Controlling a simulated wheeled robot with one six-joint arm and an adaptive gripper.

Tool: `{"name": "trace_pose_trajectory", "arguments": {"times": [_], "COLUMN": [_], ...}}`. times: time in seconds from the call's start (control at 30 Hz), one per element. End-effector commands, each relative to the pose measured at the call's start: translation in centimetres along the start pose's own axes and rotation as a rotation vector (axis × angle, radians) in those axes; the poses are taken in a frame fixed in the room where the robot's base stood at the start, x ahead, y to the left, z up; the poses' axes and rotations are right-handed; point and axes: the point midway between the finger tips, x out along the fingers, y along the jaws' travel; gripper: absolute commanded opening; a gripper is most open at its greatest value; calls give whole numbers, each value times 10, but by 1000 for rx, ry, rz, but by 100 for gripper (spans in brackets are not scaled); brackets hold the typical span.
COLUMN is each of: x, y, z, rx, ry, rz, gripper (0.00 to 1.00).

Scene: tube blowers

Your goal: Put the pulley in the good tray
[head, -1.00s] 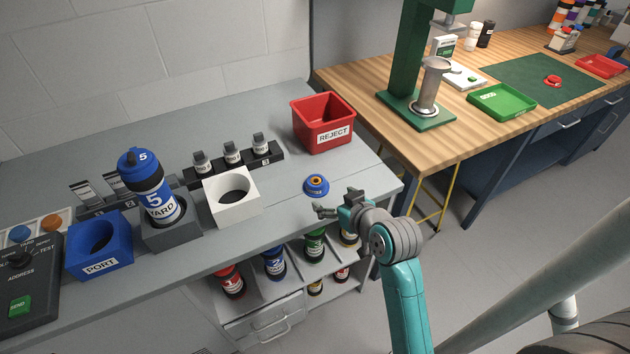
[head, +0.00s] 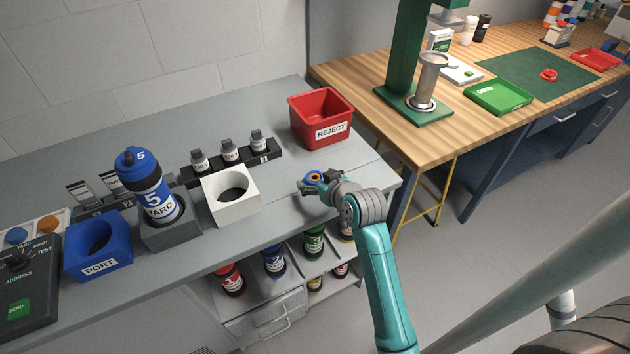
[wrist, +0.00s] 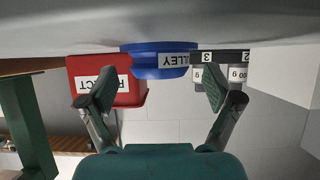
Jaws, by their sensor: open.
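The pulley (head: 316,176) is a small blue round piece with an orange-yellow centre on the grey bench. In the wrist view, which is upside down, it is a blue disc (wrist: 150,62) with a partly hidden label. My gripper (head: 311,186) is low over the bench at the pulley, partly covering it in the head view. In the wrist view its fingers (wrist: 156,90) are spread wide, with the pulley ahead between them and a gap on both sides. The good tray (head: 498,110) is green, on the wooden table at right, and looks empty.
A red reject bin (head: 322,119) stands just behind the pulley. A white square holder (head: 231,197) and a black rack (head: 232,160) are to its left. A red ring lies on a green mat (head: 540,78).

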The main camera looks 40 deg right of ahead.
Motion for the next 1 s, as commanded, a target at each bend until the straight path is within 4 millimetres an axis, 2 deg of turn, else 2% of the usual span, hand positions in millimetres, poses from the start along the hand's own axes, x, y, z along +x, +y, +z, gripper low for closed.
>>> {"name": "trace_pose_trajectory", "arguments": {"times": [0.17,0.4,0.43,0.7,0.77,1.0], "x": [16,18,18,18,18,16], "y": [0,0,0,0,1,1], "z": [0,0,0,0,-1,-3], "rx": [0,0,0,0,0,-1], "ry": [0,0,0,0,2,2], "rz": [0,0,0,0,0,0], "gripper": [90,90,87,20,10,9]}}
